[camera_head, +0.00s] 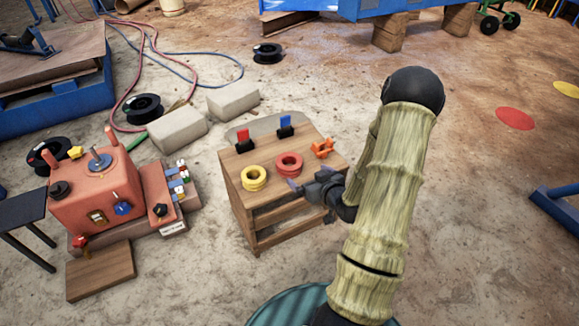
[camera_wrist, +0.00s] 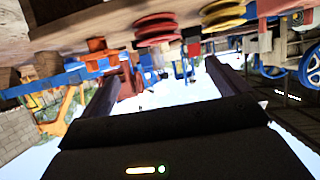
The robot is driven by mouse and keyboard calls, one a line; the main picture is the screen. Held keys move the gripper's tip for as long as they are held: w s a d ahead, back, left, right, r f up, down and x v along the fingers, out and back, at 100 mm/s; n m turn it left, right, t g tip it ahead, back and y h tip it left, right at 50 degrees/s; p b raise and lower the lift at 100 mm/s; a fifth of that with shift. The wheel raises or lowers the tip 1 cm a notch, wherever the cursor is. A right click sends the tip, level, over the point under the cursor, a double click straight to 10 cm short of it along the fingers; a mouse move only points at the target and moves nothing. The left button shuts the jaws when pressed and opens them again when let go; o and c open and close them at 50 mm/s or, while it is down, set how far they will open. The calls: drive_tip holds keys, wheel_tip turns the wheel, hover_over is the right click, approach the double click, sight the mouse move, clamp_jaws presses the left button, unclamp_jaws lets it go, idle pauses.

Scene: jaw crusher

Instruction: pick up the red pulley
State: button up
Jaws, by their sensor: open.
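The red pulley (camera_head: 290,172) lies flat on the top of a small wooden table (camera_head: 240,158), between a yellow pulley (camera_head: 253,185) and an orange part (camera_head: 323,148). My gripper (camera_head: 299,186) is at the table's front right edge, just in front of the red pulley and apart from it as far as I can tell. The wrist view is upside down. There the red pulley (camera_wrist: 157,28) shows at the top, beyond the two spread, empty fingers (camera_wrist: 168,65). The yellow pulley (camera_wrist: 222,14) is to its right.
Red (camera_head: 243,135) and blue (camera_head: 286,122) upright parts in black bases stand along the table's back edge. A red machine (camera_head: 95,200) with knobs stands to the left. Concrete blocks (camera_head: 177,130) and black spools (camera_head: 143,107) lie behind on sandy ground.

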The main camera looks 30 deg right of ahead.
drive_tip(key=b, duration=0.4)
approach(286, 158)
drive_tip(key=shift+w+a+f, duration=0.2)
drive_tip(key=shift+w+f, duration=0.2)
drive_tip(key=shift+w, duration=0.75)
drive_tip(key=shift+w+f+b, duration=0.3)
drive_tip(key=shift+b, duration=0.1)
drive_tip(key=b+x, duration=0.3)
drive_tip(key=x, duration=0.1)
drive_tip(key=shift+w+d+f, duration=0.15)
